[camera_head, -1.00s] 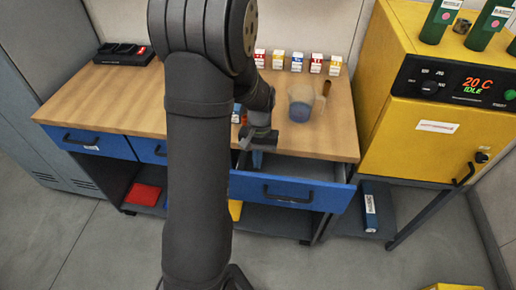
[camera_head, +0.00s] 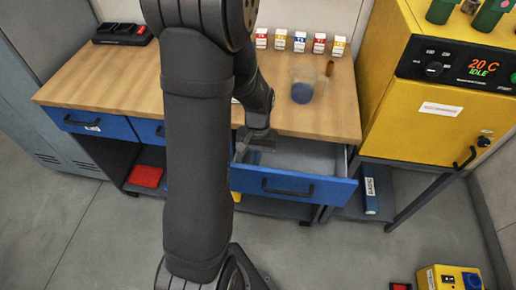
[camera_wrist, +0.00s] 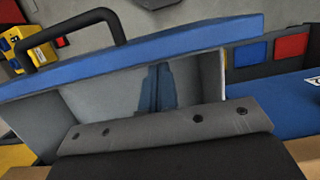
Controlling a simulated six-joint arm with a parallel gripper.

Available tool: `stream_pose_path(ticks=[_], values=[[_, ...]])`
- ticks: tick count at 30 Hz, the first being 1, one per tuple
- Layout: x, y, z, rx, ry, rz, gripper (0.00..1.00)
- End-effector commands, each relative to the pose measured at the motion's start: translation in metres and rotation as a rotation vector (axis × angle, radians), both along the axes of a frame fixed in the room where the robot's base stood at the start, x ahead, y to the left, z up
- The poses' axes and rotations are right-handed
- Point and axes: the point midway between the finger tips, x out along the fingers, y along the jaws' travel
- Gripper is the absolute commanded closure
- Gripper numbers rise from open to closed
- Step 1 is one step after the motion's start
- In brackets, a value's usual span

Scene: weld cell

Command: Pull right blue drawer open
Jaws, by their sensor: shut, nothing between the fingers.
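The right blue drawer (camera_head: 330,190) is pulled out from the workbench. Its grey inside shows between the bench edge and the blue front, and its black handle (camera_head: 287,187) faces outward. My gripper (camera_head: 243,153) points down at the left end of the drawer, behind its front panel. In the wrist view the fingers (camera_wrist: 156,88) look blue, are shut with nothing between them, and reach down inside the drawer near the front panel (camera_wrist: 190,42). Whether they touch the panel I cannot tell. The handle also shows beyond the panel in the wrist view (camera_wrist: 70,32).
A beaker with blue liquid (camera_head: 302,85) and several small labelled boxes (camera_head: 300,42) stand on the wooden bench top (camera_head: 110,75). The yellow oven (camera_head: 430,115) is at the right. Floor in front of the drawer is clear; a yellow box (camera_head: 448,278) sits at lower right.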

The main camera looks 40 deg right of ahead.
Motion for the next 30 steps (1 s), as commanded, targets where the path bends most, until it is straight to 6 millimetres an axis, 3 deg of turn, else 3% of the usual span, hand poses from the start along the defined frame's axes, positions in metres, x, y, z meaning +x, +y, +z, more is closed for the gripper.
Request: stream_pose_path(ticks=[6, 15, 21, 30], values=[[-0.045, 0.045, 0.001, 0.001, 0.002, -0.001, 1.0], [-0.09, 0.09, 0.0, 0.001, 0.0, -0.002, 1.0], [-0.102, 0.102, 0.0, 0.0, 0.0, -0.001, 1.0], [-0.105, 0.105, 0.0, 0.001, 0.001, -0.001, 1.0]])
